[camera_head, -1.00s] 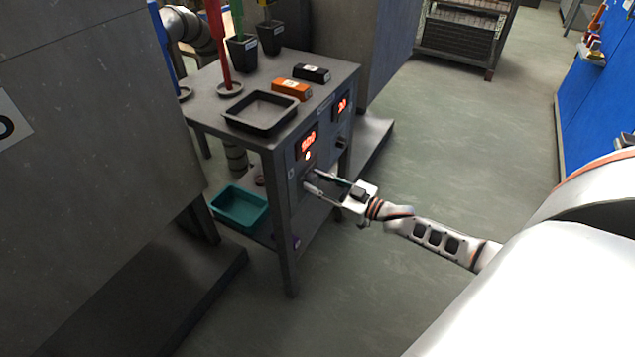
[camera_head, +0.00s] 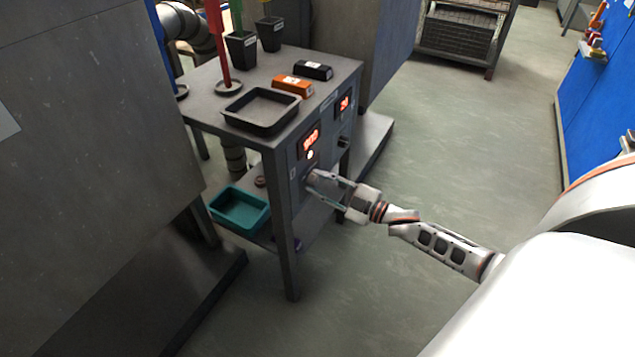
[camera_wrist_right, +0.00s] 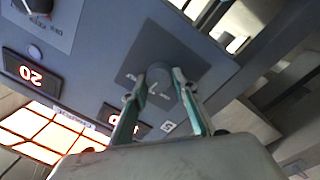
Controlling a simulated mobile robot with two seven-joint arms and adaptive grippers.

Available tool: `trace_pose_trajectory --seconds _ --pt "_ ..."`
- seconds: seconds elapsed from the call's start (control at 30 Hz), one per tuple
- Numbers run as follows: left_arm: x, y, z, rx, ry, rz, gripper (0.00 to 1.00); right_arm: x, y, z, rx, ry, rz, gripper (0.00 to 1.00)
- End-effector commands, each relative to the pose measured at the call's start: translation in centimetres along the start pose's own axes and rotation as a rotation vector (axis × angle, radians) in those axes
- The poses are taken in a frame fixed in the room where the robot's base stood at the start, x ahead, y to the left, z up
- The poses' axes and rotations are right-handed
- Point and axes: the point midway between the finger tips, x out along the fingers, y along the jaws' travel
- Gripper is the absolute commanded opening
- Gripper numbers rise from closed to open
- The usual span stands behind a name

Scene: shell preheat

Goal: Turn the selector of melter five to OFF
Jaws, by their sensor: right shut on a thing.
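The selector of melter five (camera_wrist_right: 158,76) is a round grey knob on a dark plate on the control panel, with a small "5" label beside it. Lettering around the knob is too small to read. My right gripper (camera_wrist_right: 157,88) is shut on the knob, one finger on each side. In the head view my right gripper (camera_head: 311,180) reaches the panel front below the left red display (camera_head: 309,142), and its fingers hide the knob. My left gripper is not in view.
A second knob (camera_wrist_right: 38,5) and a display reading 20 (camera_wrist_right: 31,73) sit on the same panel. On the bench top (camera_head: 203,92) are a black tray (camera_head: 262,127), an orange box (camera_head: 293,86) and a black box (camera_head: 314,70). A teal bin (camera_head: 240,226) stands lower down.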

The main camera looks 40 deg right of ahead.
Motion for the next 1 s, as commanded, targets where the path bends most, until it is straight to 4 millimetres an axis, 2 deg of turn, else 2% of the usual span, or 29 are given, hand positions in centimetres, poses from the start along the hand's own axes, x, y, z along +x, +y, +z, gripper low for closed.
trace_pose_trajectory --seconds 0.17,0.6,1.0 --pt "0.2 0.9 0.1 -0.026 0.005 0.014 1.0 -0.2 -0.6 0.4 -0.165 0.007 -0.002 0.06" --pt "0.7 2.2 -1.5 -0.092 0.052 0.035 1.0 -0.2 -0.8 0.6 -0.58 0.036 0.001 0.06" --pt "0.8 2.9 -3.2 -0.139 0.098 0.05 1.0 -0.2 -0.7 0.6 -0.867 0.056 0.005 0.06"
